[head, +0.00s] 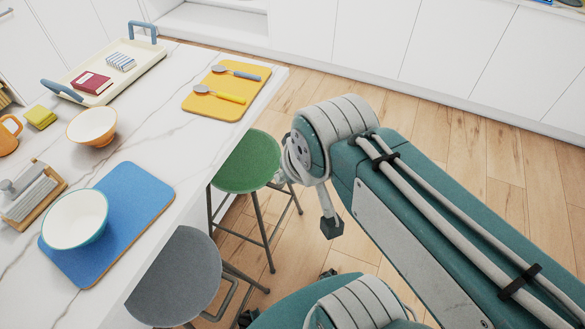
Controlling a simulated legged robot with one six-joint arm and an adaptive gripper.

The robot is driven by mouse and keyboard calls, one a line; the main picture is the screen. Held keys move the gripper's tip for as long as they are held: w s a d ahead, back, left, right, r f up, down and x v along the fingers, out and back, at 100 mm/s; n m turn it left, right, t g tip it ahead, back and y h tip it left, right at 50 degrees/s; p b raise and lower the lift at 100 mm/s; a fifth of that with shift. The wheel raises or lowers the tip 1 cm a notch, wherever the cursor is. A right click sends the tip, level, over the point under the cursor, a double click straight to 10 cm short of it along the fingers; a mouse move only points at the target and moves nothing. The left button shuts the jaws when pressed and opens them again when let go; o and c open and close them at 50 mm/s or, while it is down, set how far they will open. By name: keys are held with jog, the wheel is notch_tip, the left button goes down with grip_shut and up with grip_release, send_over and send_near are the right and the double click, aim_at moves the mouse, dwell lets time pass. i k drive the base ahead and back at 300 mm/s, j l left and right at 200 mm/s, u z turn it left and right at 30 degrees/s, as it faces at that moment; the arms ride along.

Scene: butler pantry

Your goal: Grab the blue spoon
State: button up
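The blue spoon (246,75) lies on a yellow board (211,108) near the far right end of the marble counter. Its handle is dull blue, pointing right, and its grey bowl is at the left. A second spoon with a yellow handle (230,98) lies just in front of it on the same board. My gripper (331,226) shows only in part, as a grey finger with a dark tip below my arm's end. It is off the counter, to the right of and nearer than the spoons, apart from both. Its opening is hidden.
A green stool (249,163) and a grey stool (174,279) stand along the counter's right edge. A cream tray (124,84) is left of the board. A blue board (142,204) with a white bowl (75,219) lies nearer. Wooden floor is open at right.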

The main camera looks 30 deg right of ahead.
aim_at(218, 68)
jog(key=l+u, duration=0.25)
jog(key=l, duration=0.3)
jog(key=k+l+u, duration=0.2)
jog(key=l, duration=0.3)
jog(key=i+l+u, duration=0.15)
jog(key=l+u, duration=0.3)
jog(key=l, duration=0.65)
jog(key=l+u, duration=0.45)
jog(key=l, duration=0.65)
jog(key=i+l+u, duration=0.1)
jog(key=l+u, duration=0.3)
jog(key=l, duration=0.45)
jog(key=l+u, duration=0.4)
jog(key=l, duration=0.45)
jog(key=i+l+u, duration=0.75)
jog(key=l, duration=0.3)
jog(key=i+l+u, duration=0.25)
jog(key=i+j, duration=0.05)
jog(key=j, duration=0.05)
